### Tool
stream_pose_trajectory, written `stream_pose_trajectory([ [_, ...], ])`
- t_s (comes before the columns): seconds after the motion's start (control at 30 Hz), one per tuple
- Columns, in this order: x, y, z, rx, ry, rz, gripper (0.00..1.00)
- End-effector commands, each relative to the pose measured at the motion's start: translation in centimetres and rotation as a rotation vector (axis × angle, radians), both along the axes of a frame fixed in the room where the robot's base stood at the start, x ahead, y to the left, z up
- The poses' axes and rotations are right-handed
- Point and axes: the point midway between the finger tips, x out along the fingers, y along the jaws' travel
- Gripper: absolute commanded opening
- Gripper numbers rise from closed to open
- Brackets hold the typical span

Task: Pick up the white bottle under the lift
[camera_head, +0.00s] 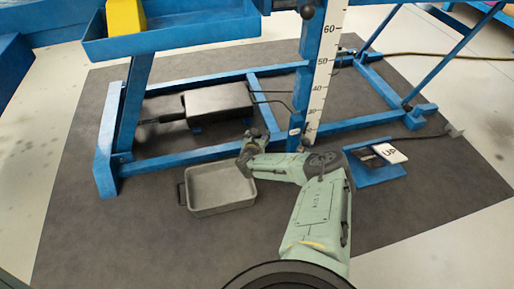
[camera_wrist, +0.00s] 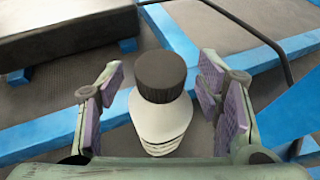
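The white bottle (camera_wrist: 160,124) with a ribbed black cap (camera_wrist: 161,76) stands between the two fingers of my gripper (camera_wrist: 162,90) in the wrist view. The purple-padded fingers are spread apart. A gap shows between each finger and the bottle. The bottle's lower part is hidden by my gripper's body. In the head view my gripper (camera_head: 252,147) is low beside the blue lift's (camera_head: 196,155) front base rail. The bottle cannot be made out clearly there.
A grey tray (camera_head: 222,208) lies on the dark mat just left of my gripper. A black and grey box (camera_head: 218,101) sits inside the lift frame behind. A blue foot pedal (camera_head: 376,173) is to the right. The mat's front left is clear.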

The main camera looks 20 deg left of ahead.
Motion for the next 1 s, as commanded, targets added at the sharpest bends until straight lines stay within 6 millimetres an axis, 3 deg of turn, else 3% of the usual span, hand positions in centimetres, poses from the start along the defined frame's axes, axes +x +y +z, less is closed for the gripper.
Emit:
stream_pose_trajectory([
  [0.83,-0.17,0.15,-0.16,0.002,0.003,0.003,0.00],
  [1.0,-0.25,0.21,-0.22,0.002,0.005,0.004,0.00],
])
